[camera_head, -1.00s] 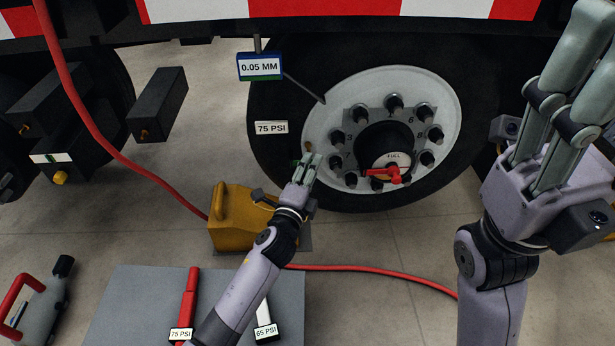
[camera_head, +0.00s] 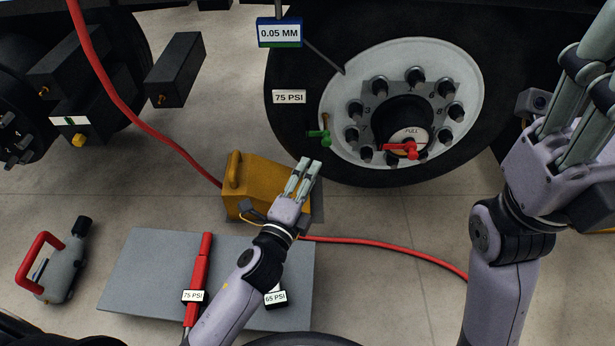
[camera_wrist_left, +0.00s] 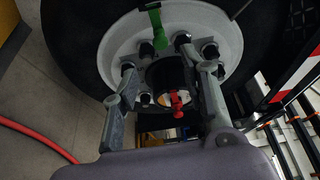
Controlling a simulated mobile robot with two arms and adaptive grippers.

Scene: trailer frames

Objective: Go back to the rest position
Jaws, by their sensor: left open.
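My left gripper (camera_head: 303,178) is open and empty in front of the yellow case, below and apart from the wheel's green valve (camera_head: 319,136). In the left wrist view my left gripper (camera_wrist_left: 157,62) shows its fingers spread, with the wheel hub beyond. The wheel (camera_head: 345,125) carries a ring of bolts and a red handle (camera_head: 400,149) at its hub. The green valve (camera_wrist_left: 158,30) also shows in the wrist view. My right gripper (camera_head: 583,95) is raised at the right edge, its fingertips cut off by the frame.
A yellow case (camera_head: 245,175) stands on the floor with a red hose (camera_head: 385,246) running past it. A grey mat (camera_head: 140,270) holds a red tool (camera_head: 201,265) marked 75 PSI and a 65 PSI tool, partly hidden. A red-handled tool (camera_head: 60,272) lies left.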

